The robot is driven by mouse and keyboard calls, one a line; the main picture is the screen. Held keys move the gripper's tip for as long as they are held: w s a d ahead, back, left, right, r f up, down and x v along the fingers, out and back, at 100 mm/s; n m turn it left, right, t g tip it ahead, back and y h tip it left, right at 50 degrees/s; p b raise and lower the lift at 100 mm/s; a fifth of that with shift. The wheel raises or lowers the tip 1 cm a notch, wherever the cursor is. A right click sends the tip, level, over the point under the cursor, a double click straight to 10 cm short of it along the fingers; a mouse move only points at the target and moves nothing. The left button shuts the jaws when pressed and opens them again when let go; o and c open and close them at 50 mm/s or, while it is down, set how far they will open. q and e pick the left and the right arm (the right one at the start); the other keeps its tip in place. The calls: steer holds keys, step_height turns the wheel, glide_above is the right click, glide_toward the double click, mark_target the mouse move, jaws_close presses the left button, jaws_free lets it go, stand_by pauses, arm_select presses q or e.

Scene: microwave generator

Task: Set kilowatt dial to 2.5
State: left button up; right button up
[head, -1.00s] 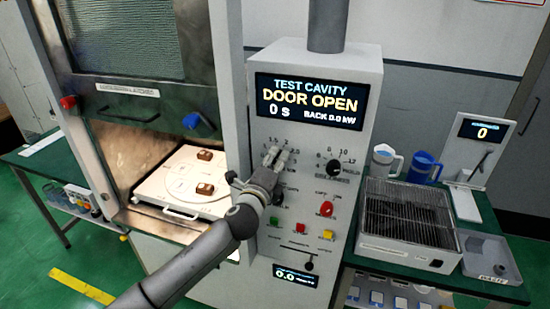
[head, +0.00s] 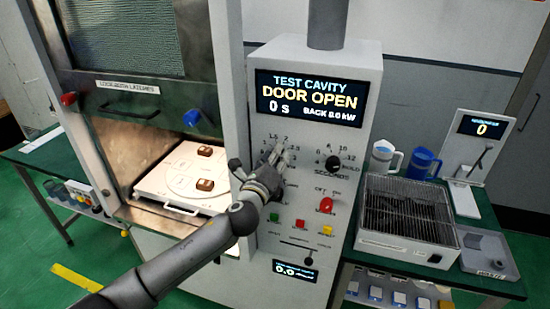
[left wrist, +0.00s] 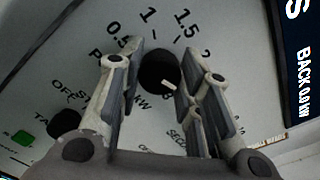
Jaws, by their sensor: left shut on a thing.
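The kilowatt dial is a black round knob (left wrist: 158,68) in the left wrist view, with a short white mark on its lower side. Printed 0.5, 1, 1.5 and 2 arc above it; the marks to its right are partly behind a finger. My left gripper (head: 277,172) is at the panel, its fingers covering the knob in the head view. In the left wrist view the left gripper (left wrist: 158,84) has a finger on each side of the knob and is shut on it. I cannot tell which number the mark points to. My right gripper is not in view.
The control panel's display (head: 310,100) reads DOOR OPEN, 0 S and BACK 0.0 kW. The seconds dial (head: 333,163) is just right of the gripper, with a red knob (head: 326,205) and coloured buttons below. The open cavity is at left; a wire-topped tray (head: 410,215) stands at right.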

arm_select(q)
steer(key=o, duration=1)
steer(key=shift+o, duration=0.2)
steer(key=v, duration=1.2)
